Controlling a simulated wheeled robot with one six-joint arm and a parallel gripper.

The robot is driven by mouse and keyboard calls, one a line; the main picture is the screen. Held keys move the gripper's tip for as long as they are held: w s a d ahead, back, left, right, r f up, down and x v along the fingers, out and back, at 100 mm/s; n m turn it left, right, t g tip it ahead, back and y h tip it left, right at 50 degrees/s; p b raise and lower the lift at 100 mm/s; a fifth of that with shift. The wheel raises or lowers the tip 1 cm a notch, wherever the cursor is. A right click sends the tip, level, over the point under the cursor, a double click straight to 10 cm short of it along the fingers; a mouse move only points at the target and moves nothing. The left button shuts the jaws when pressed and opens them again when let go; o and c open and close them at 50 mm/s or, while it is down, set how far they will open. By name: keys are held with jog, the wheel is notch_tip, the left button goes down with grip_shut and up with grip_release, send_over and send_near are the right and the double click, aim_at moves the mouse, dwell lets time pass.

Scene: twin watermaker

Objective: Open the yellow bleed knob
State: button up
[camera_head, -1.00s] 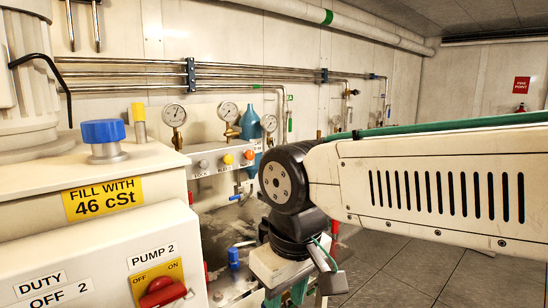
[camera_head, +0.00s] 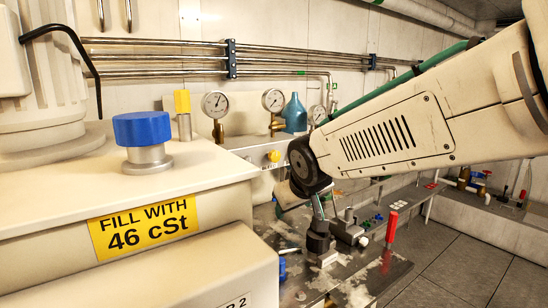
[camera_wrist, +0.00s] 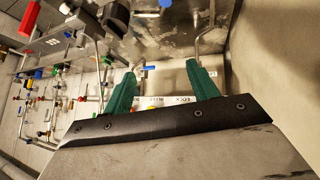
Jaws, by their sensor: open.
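The yellow bleed knob (camera_head: 273,156) is on the front of a pale panel below the pressure gauges, in the middle of the head view. My arm's dark joint stands just right of it and hides the panel's right part. In the wrist view, my gripper (camera_wrist: 163,84) has its two green fingers wide apart with nothing between them. A pale strip with dark lettering (camera_wrist: 165,101) shows beyond and between the fingers. The fingers are not clear in the head view.
A cream cabinet with a blue cap (camera_head: 142,128) and a yellow-topped post (camera_head: 183,102) fills the near left. Gauges (camera_head: 215,104) and a blue bottle (camera_head: 294,113) stand behind the panel. A metal bench (camera_head: 345,285) with small fittings lies below my arm. Open floor is at right.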

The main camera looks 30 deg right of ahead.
jog(key=w+d+r+n+t, duration=0.1)
jog(key=w+d+r+t, duration=0.1)
jog(key=w+d+t, duration=0.65)
jog(key=n+t+y, duration=0.2)
jog(key=n+y, duration=0.1)
send_near(276, 156)
jog(key=w, duration=0.2)
jog(key=shift+y, duration=0.3)
jog(key=shift+w+d+f, duration=0.1)
jog(key=shift+w+f, duration=0.05)
jog(key=shift+w, duration=3.6)
jog(key=c, duration=1)
